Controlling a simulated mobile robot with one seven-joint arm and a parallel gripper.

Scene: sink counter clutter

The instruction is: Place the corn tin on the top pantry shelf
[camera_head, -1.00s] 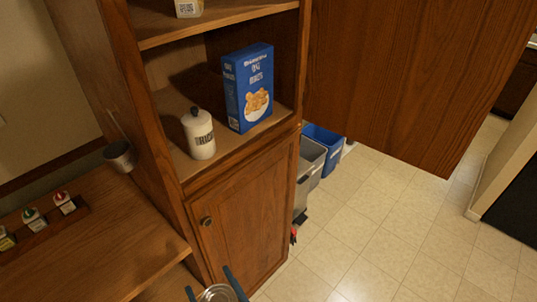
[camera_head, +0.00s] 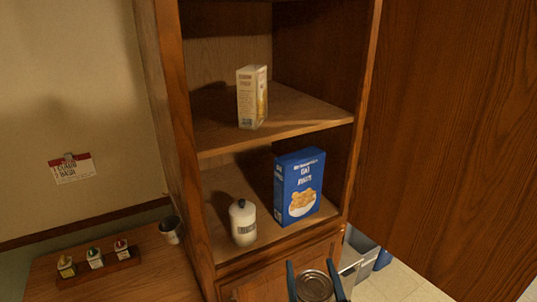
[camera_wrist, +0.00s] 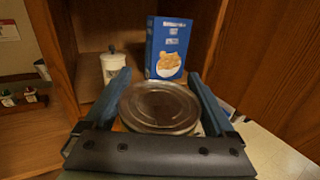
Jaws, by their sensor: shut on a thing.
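The corn tin (camera_wrist: 160,104) is between the fingers of my gripper (camera_wrist: 160,95) in the wrist view, its round metal lid facing the camera. Its label is mostly hidden. In the head view the tin (camera_head: 314,287) and my gripper (camera_head: 318,280) show at the bottom edge, in front of the pantry's lower door. The pantry's upper visible shelf (camera_head: 300,113) holds a cream carton and has bare wood to the carton's right. The shelf below (camera_head: 262,232) holds a white lidded canister and a blue cereal box. The top of the pantry is out of frame.
The carton (camera_head: 252,97) stands left of centre on its shelf. The canister (camera_head: 243,222) and cereal box (camera_head: 299,187) stand below. The open pantry door (camera_head: 450,140) stands at the right. A counter (camera_head: 115,280) with a spice rack (camera_head: 97,261) and metal cup (camera_head: 171,230) is at left.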

